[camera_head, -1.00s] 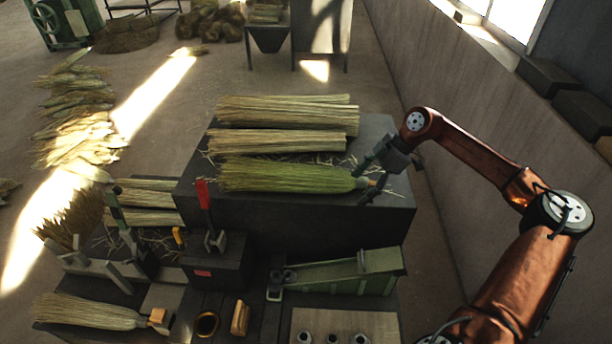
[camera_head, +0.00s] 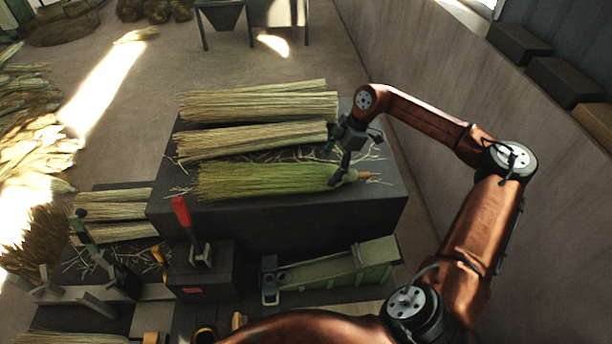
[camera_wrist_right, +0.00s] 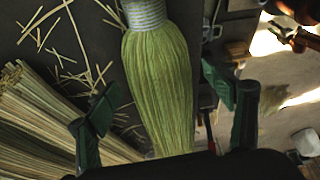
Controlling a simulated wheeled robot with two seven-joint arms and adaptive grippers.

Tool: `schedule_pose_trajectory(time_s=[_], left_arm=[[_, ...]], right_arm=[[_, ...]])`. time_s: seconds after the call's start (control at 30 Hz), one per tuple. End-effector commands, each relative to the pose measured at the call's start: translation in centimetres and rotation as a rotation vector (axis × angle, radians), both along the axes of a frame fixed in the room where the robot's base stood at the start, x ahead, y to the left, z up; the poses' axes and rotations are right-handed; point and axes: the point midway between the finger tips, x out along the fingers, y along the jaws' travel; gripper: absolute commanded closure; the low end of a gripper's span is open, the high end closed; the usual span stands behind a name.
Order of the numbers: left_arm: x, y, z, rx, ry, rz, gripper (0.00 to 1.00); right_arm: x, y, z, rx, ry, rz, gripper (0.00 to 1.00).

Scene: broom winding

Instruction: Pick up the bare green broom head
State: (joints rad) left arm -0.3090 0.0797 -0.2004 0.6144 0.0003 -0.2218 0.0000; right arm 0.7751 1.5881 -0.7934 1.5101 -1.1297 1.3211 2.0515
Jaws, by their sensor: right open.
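The bare green broom head (camera_head: 265,180) lies on its side on the dark raised block, its bristles to the left and its bound neck and short wooden stub (camera_head: 364,175) to the right. My right gripper (camera_head: 344,170) is open, pointing down at the neck end of the broom head. In the right wrist view the green bristles (camera_wrist_right: 160,80) run between its two spread fingers, and the pale binding (camera_wrist_right: 145,12) shows at the top. Neither finger clearly touches the bristles there. My left gripper is not in view.
Two pale straw bundles (camera_head: 260,106) (camera_head: 250,140) lie behind the green head on the dark block (camera_head: 290,215), with loose straws around. A red-handled lever (camera_head: 181,212) and a green clamp-like fixture (camera_head: 335,272) stand in front. A wall (camera_head: 420,70) rises on the right.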

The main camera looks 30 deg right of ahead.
Motion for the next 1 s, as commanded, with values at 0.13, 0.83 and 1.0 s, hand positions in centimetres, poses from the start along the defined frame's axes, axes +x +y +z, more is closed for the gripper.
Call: schedule_pose_trajectory(time_s=[0.13, 0.83, 1.0], left_arm=[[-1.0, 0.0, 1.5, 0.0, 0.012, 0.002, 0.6], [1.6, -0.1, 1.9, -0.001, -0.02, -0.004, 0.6], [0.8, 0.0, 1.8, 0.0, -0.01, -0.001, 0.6]], right_arm=[[0.5, 0.8, -1.9, 0.003, 0.003, 0.003, 0.25], [0.6, 1.1, -3.9, 0.001, 0.0, -0.004, 0.44], [0.6, 1.1, -3.9, 0.001, 0.0, -0.003, 0.56]])
